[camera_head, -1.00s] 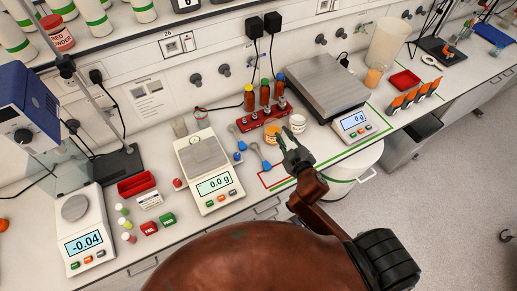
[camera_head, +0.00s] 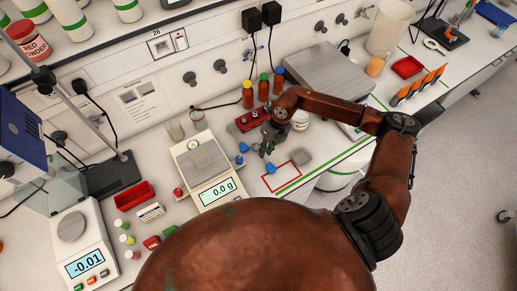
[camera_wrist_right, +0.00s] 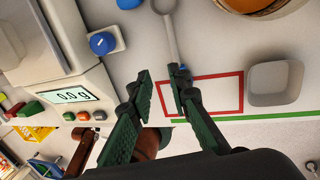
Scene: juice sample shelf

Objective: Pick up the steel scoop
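My right gripper (camera_head: 268,146) is open above the bench, between the balance and the red-outlined rectangle. In the right wrist view its two dark green fingers (camera_wrist_right: 162,84) are apart. A grey steel scoop (camera_wrist_right: 169,32) lies on the bench just beyond the fingertips. Its handle runs down to the right fingertip, which hides part of it, and blue shows there. I cannot tell whether they touch. In the head view my gripper covers most of the scoop, and its blue end (camera_head: 270,167) shows below. My left gripper is not in view.
A balance (camera_head: 207,165) stands to the left, with a blue-knobbed block (camera_wrist_right: 102,43) beside it. A red rack (camera_head: 250,120) with bottles is behind. An orange-filled jar (camera_wrist_right: 255,4) is close to the scoop. A grey dish (camera_wrist_right: 275,83) sits right of the red outline (camera_wrist_right: 205,94).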

